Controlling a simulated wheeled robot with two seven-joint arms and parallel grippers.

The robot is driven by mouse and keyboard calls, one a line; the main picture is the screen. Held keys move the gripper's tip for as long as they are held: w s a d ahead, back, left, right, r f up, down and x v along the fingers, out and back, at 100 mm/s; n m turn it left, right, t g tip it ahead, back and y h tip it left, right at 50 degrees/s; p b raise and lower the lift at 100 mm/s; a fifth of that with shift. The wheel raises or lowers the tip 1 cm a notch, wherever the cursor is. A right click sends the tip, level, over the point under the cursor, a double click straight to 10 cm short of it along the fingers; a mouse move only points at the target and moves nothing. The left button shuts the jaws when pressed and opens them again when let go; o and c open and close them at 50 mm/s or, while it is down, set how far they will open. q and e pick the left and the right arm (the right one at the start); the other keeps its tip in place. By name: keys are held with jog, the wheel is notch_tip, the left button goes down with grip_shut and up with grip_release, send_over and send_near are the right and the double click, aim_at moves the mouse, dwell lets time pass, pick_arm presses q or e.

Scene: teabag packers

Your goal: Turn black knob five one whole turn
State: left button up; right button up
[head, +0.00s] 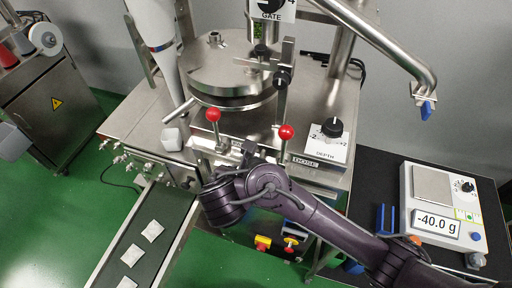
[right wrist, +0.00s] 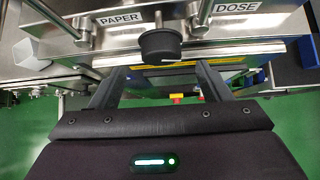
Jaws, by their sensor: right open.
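A black knob (right wrist: 160,45) shows in the right wrist view on the machine's front, between the PAPER and DOSE labels. I cannot read a number on it, so I cannot tell whether it is knob five. My right gripper (right wrist: 160,72) is open and empty, its two fingers apart to the left and right of the knob's line. The knob appears at or just beyond the fingertips; contact cannot be told. In the head view the right gripper (head: 225,160) is at the machine's front, and my wrist hides the knob. My left gripper is not in view.
Red-topped levers (head: 213,115) and (head: 286,132) rise close to the gripper. A DEPTH dial (head: 332,127) stands to the right, and a black knob (head: 282,78) sits below the GATE sign. A conveyor (head: 128,235) lies lower left; a scale (head: 433,184) reads -40.0 g.

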jog(key=x, duration=0.7)
jog(key=shift+d+f+b, duration=0.1)
jog(key=shift+f+b, duration=0.05)
jog(key=shift+b, duration=0.2)
jog(key=shift+s, duration=0.1)
jog(key=c, duration=0.9)
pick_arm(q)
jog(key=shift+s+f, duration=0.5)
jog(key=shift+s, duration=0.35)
pick_arm(e)
jog(key=shift+c, duration=0.4)
